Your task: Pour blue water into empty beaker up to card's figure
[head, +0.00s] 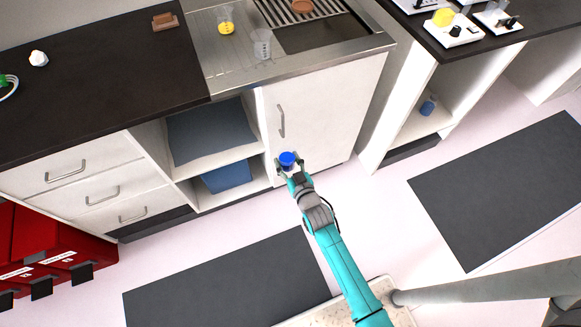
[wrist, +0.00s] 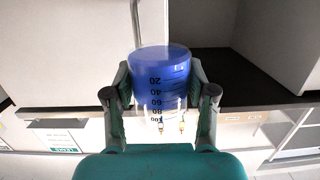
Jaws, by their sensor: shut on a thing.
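My gripper (head: 288,170) is shut on a clear beaker of blue water (head: 287,159), in front of the white cabinet door and below the worktop. In the wrist view the held beaker (wrist: 162,85) stands between both fingers (wrist: 160,105). An empty-looking clear beaker (head: 262,46) stands on the steel drainboard beside the sink. A beaker with yellow liquid (head: 226,24) stands behind it to the left. I cannot make out a card with a figure.
The steel sink (head: 318,34) has a rack and a brown dish. A brown block (head: 165,20) and a white lump (head: 38,58) lie on the dark worktop (head: 100,75). Scales (head: 452,30) stand on the right counter. A blue bottle (head: 428,106) sits on a low shelf.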

